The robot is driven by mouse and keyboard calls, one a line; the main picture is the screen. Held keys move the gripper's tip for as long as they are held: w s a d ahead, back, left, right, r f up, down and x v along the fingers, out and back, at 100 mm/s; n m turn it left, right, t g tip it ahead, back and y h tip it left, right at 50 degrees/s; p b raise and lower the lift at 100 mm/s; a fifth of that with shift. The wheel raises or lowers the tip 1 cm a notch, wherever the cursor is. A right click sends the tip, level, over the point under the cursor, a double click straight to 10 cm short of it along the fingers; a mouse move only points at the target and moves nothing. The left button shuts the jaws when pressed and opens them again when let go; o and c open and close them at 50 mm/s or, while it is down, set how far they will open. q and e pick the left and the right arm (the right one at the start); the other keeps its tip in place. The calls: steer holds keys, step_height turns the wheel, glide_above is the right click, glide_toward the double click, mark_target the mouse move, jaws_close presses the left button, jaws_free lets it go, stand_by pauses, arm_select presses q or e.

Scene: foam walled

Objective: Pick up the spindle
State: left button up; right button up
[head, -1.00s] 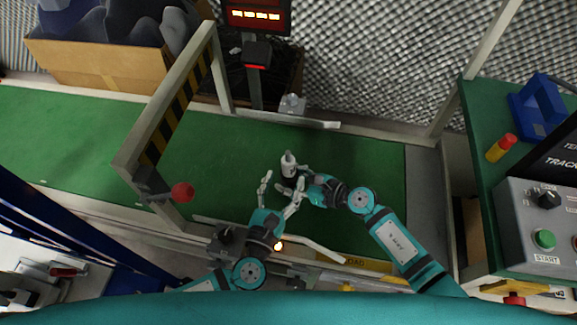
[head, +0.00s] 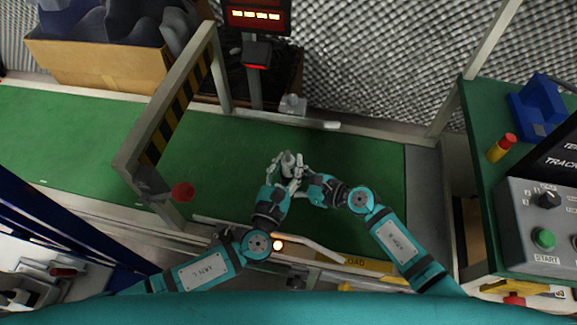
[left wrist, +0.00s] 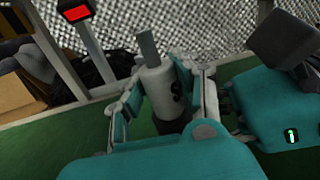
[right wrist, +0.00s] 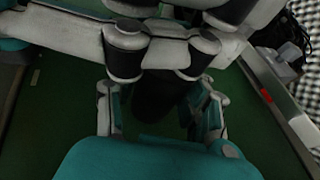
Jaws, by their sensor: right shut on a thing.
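The spindle (head: 288,160) is a pale upright cylinder with a thinner grey shaft on top, over the green belt. In the left wrist view the spindle (left wrist: 158,90) stands between the fingers of my left gripper (left wrist: 150,105), which look spread around it. My left gripper (head: 284,170) reaches it from the front left in the head view. My right gripper (head: 298,172) is shut on the spindle from the right. In the right wrist view, a dark shape, likely its shadowed lower part, shows between my right fingers (right wrist: 160,115). The spindle's base is hidden.
The green conveyor belt (head: 95,140) runs left, with a striped gate frame (head: 165,110) over it. A red knob (head: 182,192) sits by the gate. A side bench with a control box (head: 540,225) stands at right. The two grippers are very close together.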

mark_target(288, 153)
arm_select(q)
jaws_close()
step_height(288, 153, up, 7)
steer(key=shift+r, duration=0.1)
steer(key=v, duration=1.8)
arm_select(e)
steer(key=o, duration=1.3)
steer(key=v, duration=1.2)
steer(key=shift+r, duration=0.1)
